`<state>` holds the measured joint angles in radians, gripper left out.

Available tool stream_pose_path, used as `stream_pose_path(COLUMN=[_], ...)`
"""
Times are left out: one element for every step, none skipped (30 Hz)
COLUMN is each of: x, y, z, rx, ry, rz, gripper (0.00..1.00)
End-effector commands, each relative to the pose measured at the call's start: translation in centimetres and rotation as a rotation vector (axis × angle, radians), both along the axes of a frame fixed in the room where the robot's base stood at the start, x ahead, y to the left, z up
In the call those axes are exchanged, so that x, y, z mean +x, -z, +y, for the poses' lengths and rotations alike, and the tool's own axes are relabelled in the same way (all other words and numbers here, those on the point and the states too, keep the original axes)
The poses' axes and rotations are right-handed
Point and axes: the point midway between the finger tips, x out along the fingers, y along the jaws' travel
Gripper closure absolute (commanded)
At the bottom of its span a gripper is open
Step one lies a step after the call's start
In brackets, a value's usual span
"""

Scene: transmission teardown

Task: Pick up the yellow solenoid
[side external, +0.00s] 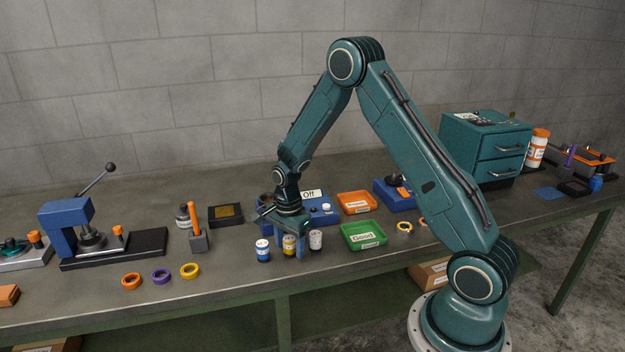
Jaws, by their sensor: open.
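The yellow solenoid (289,245) is a small upright cylinder with a yellow-orange body and a label. It stands on the bench between a blue-and-white one (263,251) on the left and a white one (315,239) on the right. My gripper (289,240) points down over the yellow solenoid. Its fingers are open and appear to be on either side of it. Whether they touch it cannot be told. The gripper body hides the area just behind.
A green "Good" tray (349,248) and an orange tray (341,210) lie to the right. A blue box with an "Off" sign (313,194) stands behind. The bench front has free room.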

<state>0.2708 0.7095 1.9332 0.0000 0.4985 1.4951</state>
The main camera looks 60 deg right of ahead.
Motion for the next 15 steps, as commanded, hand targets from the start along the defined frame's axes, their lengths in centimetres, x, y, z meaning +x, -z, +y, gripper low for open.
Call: stream_pose_path(x=[0.01,0.01,0.01,0.01,0.01,0.01,0.01,0.01,0.01,0.01,0.01,0.01,0.01,0.04,0.04], y=[-0.02,-0.02,-0.02,-0.02,-0.03,-0.03,-0.03,-0.03,-0.03,-0.03,-0.03,-0.03,-0.03,-0.06,-0.07], z=[0.00,0.00,0.00,0.00,0.00,0.00,0.00,0.00,0.00,0.00,0.00,0.00,0.00,-0.01,-0.01], rx=[0.000,0.000,0.000,0.000,0.000,0.000,0.000,0.000,0.000,0.000,0.000,0.000,0.000,0.000,0.000], ry=[0.000,0.000,0.000,0.000,0.000,0.000,0.000,0.000,0.000,0.000,0.000,0.000,0.000,0.000,0.000], rz=[0.000,0.000,0.000,0.000,0.000,0.000,0.000,0.000,0.000,0.000,0.000,0.000,0.000,-0.001,-0.001], gripper=[0.44,0.44,0.44,0.44,0.46,0.54,0.60,0.66,0.74,0.80,0.85,0.93,0.99,0.99,0.99])
